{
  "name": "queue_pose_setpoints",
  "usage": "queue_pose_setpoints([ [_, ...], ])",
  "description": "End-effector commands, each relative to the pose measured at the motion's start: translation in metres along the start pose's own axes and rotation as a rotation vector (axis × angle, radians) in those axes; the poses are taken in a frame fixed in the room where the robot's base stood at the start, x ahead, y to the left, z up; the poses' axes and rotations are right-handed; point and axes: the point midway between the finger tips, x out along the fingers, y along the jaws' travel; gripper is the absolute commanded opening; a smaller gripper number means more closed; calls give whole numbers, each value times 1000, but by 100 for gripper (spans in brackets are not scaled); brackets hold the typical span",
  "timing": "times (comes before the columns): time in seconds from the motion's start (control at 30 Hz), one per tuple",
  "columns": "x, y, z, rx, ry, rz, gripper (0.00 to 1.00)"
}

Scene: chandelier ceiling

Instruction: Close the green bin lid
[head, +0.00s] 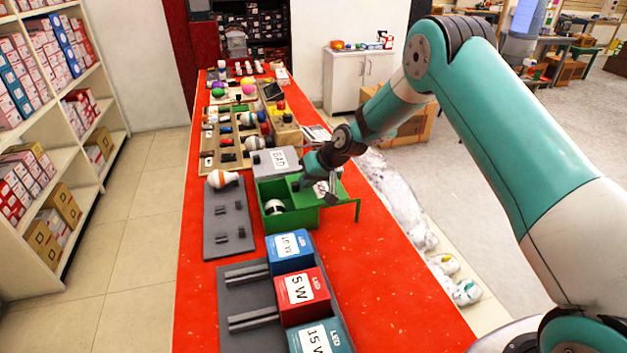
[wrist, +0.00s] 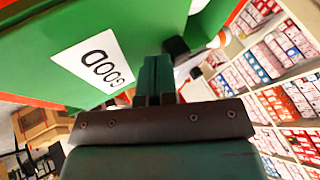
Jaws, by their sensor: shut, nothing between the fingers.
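The green bin (head: 272,222) stands on the red table with its top open, and a white round object (head: 274,207) lies inside it. Its green lid (head: 345,189) is swung open to the right and lies about level, with a white label partly hidden by my gripper. In the wrist view the green lid (wrist: 150,25) fills the upper left, and its label (wrist: 92,62) reads GOOD. My gripper (head: 312,172) is shut and empty at the lid, close to the bin's right side. Its closed fingers (wrist: 155,72) point towards the lid; contact cannot be told.
A grey bin (head: 276,160) marked BAD stands just behind. A grey board (head: 228,222) with a bulb is to the left. Blue (head: 291,250) and red (head: 300,295) LED boxes stand in front. The red table (head: 390,290) is clear at right front.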

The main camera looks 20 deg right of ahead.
Motion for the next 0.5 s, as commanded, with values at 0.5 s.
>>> queue_pose_setpoints([
  [0.5, 42, -79, 0, -2, 1, -3, 0],
])
